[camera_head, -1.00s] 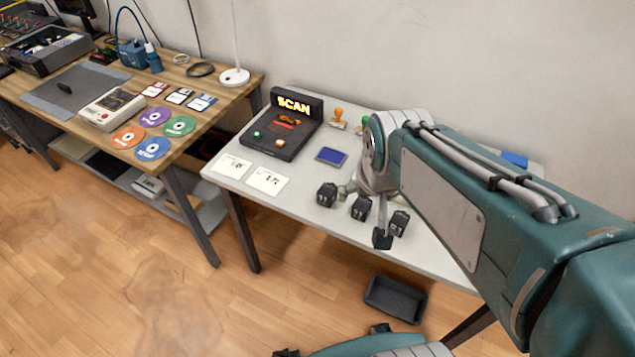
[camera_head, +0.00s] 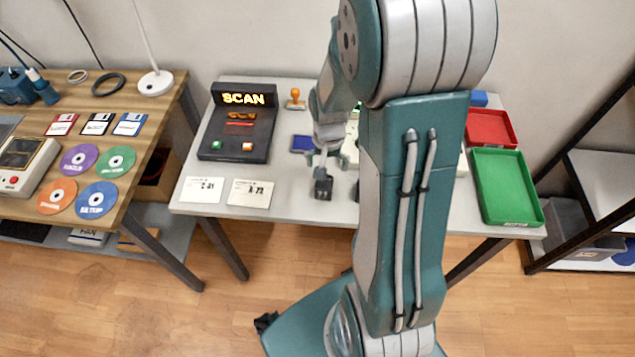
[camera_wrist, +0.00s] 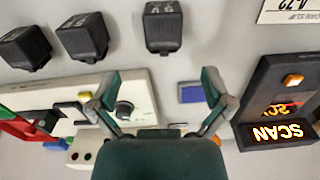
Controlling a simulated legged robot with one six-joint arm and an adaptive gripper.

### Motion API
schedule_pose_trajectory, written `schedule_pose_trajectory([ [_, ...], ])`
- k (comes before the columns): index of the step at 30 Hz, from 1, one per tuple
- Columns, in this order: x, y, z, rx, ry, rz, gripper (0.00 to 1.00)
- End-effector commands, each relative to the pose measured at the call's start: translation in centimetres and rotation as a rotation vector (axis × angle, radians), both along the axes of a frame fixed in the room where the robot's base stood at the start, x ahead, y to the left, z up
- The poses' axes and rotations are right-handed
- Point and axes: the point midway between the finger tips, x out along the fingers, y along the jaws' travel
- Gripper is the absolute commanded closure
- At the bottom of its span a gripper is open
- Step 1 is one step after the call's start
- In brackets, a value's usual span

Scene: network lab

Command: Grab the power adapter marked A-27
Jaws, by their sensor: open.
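Three black power adapters lie in a row in the wrist view: a left one (camera_wrist: 24,47), a middle one (camera_wrist: 82,38) and a right one (camera_wrist: 163,27). Their pale markings are too small and turned to read surely. In the head view one adapter (camera_head: 323,187) shows just below my gripper (camera_head: 325,155), and another (camera_head: 357,190) is mostly hidden behind my arm. In the wrist view my gripper (camera_wrist: 158,92) is open and empty, its fingers spread wide. The right adapter lies ahead of the gap between them, apart from both fingers.
On the grey table (camera_head: 290,218) stand a scan box (camera_head: 232,140), two white cards (camera_head: 250,193), a blue pad (camera_head: 301,144) and an orange-handled stamp (camera_head: 295,100). A green tray (camera_head: 507,187) and red tray (camera_head: 490,128) are at right. A pale device (camera_wrist: 65,100) lies beside my gripper.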

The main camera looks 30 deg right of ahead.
Motion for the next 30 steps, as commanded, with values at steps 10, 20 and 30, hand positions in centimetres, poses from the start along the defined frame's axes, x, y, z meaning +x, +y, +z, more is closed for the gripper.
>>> schedule_pose_trajectory([
  [10, 0.0, 0.7, -4.1, -0.006, 0.002, 0.004, 0.0],
  [20, 0.0, 0.7, -8.4, -0.004, 0.003, 0.003, 0.0],
  [30, 0.1, 0.8, -9.1, -0.006, 0.0, 0.003, 0.05],
])
